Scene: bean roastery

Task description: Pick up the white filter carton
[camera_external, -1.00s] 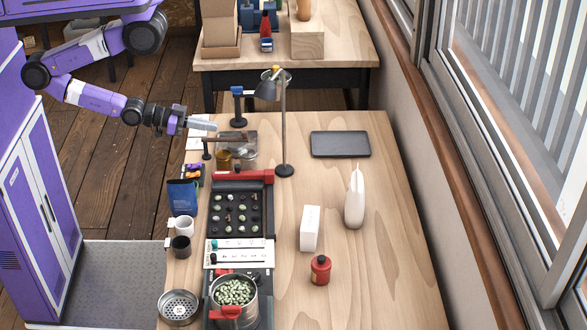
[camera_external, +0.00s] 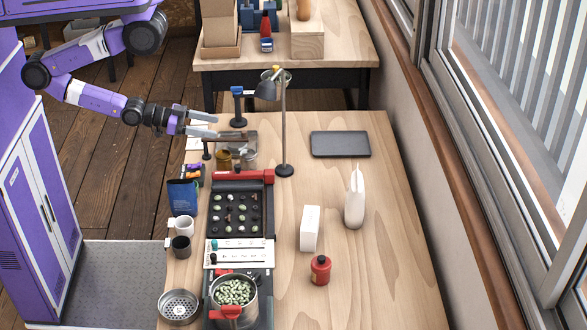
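The white filter carton (camera_external: 310,229) is a small white box standing upright on the wooden table, right of the black sample tray. My gripper (camera_external: 216,125) is over the far left part of the table, well away from the carton, up and to the left of it in the picture. Its two fingers are spread apart with nothing visible between them.
The lamp (camera_external: 284,130) rises between my gripper and the carton. A black tray (camera_external: 240,212) and steel pot (camera_external: 234,299) are left. A dark flat tray (camera_external: 340,144) lies behind.

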